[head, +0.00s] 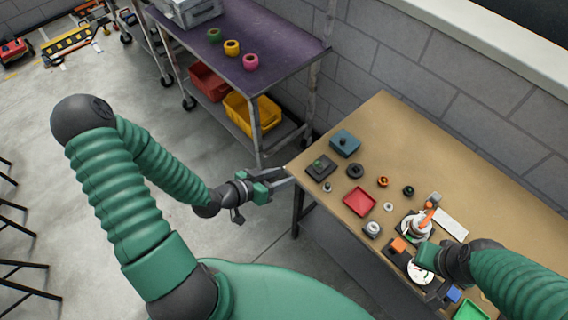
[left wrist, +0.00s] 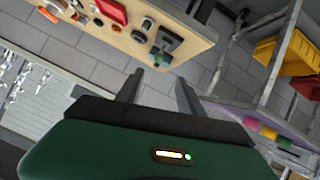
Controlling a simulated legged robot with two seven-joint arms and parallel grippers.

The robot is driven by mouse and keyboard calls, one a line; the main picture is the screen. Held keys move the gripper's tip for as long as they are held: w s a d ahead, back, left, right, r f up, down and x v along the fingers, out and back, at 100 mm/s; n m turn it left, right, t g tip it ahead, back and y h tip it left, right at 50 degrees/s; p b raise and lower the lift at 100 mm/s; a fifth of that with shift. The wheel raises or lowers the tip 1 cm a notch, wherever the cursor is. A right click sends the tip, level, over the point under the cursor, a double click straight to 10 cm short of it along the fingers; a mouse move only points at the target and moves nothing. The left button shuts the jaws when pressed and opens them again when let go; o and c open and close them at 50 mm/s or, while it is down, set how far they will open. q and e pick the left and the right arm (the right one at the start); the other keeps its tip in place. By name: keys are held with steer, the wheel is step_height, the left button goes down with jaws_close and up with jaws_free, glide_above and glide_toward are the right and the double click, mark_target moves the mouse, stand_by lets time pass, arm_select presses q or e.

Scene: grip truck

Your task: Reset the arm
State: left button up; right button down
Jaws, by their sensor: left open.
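My left gripper (head: 284,181) is at the left edge of the wooden workbench, apart from the things on it. In the left wrist view its two fingers (left wrist: 158,92) stand apart with nothing between them. My right arm comes in from the right in the head view. Its gripper (head: 432,277) is low over the near part of the workbench (head: 400,125), among small parts; its fingertips are hard to make out, so I cannot tell whether it holds anything.
A red tray (head: 359,201), a blue block (head: 344,143) and several small parts lie on the workbench. A purple-topped cart (head: 285,35) stands behind, with yellow (head: 250,112) and red (head: 208,82) bins below.

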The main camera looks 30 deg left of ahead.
arm_select(q)
steer(key=s+a+f+m+g+y, duration=0.1)
steer(key=s+a+g+y, duration=0.25)
steer(key=g, duration=0.35)
steer(key=s+d+r+n+g+y, duration=0.1)
steer(key=s+d+r+n, duration=0.1)
steer(key=s+d+r, duration=0.3)
steer(key=shift+d+r+g+y, duration=0.35)
steer(key=shift+d+r, duration=0.35)
steer(key=shift+r, duration=1.15)
steer(key=shift+w+a, duration=0.1)
steer(key=shift+a, duration=0.05)
